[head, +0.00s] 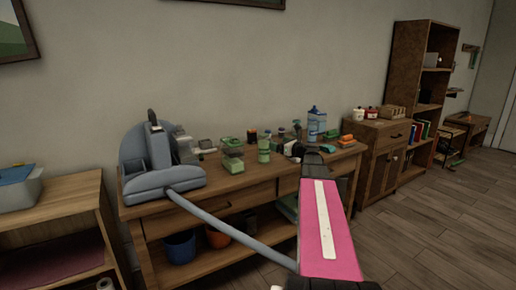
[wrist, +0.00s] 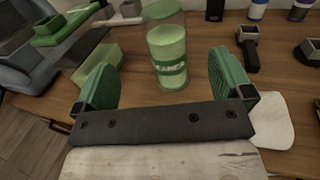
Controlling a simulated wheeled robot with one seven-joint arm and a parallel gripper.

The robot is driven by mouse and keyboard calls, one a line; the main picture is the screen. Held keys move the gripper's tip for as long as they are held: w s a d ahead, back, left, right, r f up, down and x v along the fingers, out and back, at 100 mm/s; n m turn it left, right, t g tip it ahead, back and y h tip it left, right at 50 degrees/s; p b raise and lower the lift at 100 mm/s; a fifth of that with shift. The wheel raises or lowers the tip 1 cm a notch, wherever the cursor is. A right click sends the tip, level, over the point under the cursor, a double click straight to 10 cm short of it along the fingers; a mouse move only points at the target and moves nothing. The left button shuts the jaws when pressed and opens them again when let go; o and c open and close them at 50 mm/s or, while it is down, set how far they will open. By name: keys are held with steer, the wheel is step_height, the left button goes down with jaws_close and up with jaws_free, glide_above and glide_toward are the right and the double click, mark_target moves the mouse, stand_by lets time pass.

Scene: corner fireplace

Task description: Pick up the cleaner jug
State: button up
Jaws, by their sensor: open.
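A clear container with green contents and a green label (wrist: 168,52) stands upright on the wooden table; its lettering is too blurred to read. It appears to be the green bottle (head: 264,150) in the head view. A blue jug with a dark blue cap (head: 316,124) stands at the back of the table. I cannot tell for certain which of the two is the cleaner jug. My gripper (wrist: 163,70) is open and empty, its green fingers either side of the green container, which stands a little beyond it. In the head view my arm hides the fingers.
Green blocks (wrist: 97,64) lie left of the gripper, and a dark-handled tool (wrist: 248,48) lies to its right. A blue-grey vacuum cleaner (head: 158,165) fills the table's left end. Other small objects crowd the table top (wrist: 285,98).

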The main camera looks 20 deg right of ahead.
mark_target(268, 140)
steer(key=x, duration=0.5)
steer(key=shift+w+a, duration=0.1)
steer(key=shift+w, duration=0.25)
steer(key=shift+r+x, duration=0.1)
steer(key=shift+x, duration=1.2)
steer(key=shift+r+x, duration=0.15)
steer(key=shift+x, duration=1.2)
steer(key=shift+c, duration=0.4)
steer(key=c, duration=1.5)
